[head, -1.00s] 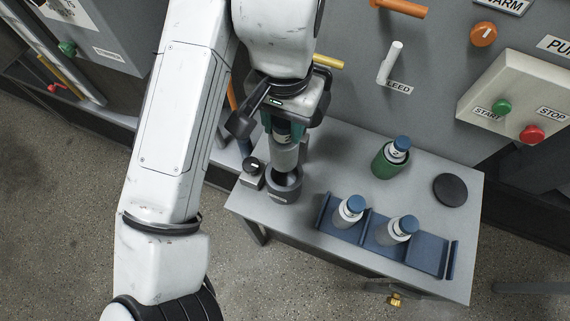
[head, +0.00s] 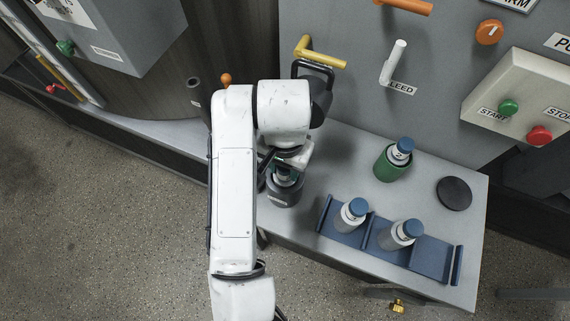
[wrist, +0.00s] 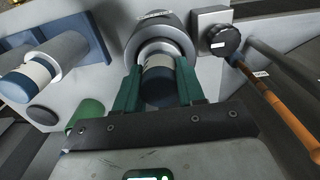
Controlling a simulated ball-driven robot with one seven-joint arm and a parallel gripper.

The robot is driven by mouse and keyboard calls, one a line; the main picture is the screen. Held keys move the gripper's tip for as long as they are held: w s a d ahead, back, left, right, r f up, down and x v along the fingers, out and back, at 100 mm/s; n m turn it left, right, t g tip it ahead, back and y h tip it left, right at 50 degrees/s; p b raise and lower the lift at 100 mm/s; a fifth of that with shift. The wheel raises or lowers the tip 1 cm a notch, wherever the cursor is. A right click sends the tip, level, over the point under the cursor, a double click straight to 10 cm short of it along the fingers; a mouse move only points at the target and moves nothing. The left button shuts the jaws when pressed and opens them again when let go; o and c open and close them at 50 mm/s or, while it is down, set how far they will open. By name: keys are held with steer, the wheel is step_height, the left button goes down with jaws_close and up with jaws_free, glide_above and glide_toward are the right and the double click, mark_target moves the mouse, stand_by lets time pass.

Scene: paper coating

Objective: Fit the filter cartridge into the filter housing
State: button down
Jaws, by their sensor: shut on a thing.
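My gripper (wrist: 158,88) has green fingers and is shut on a filter cartridge (wrist: 158,82) with a dark blue cap, a white band and a grey body. The dark grey, round filter housing (wrist: 133,45) is straight beyond the fingertips in the wrist view. The cartridge's lower body is within the housing's ring, and its cap end stands out between the fingers. How deep it sits cannot be told. In the head view the housing (head: 284,196) is on the table's left part, with my gripper (head: 287,176) right above it, partly hidden by my arm.
A blue rack (head: 432,252) holds two similar cartridges, (head: 352,214) and (head: 403,234). A black knob (wrist: 225,40) on a block is close beside the housing. A yellow handle (head: 322,56) sticks out behind my arm.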

steer(key=shift+f, duration=0.45)
steer(key=c, duration=0.7)
jaws_free()
steer(key=shift+r, duration=0.1)
step_height(320, 180, up, 12)
steer(key=shift+r+p, duration=0.15)
steer(key=shift+p, duration=0.4)
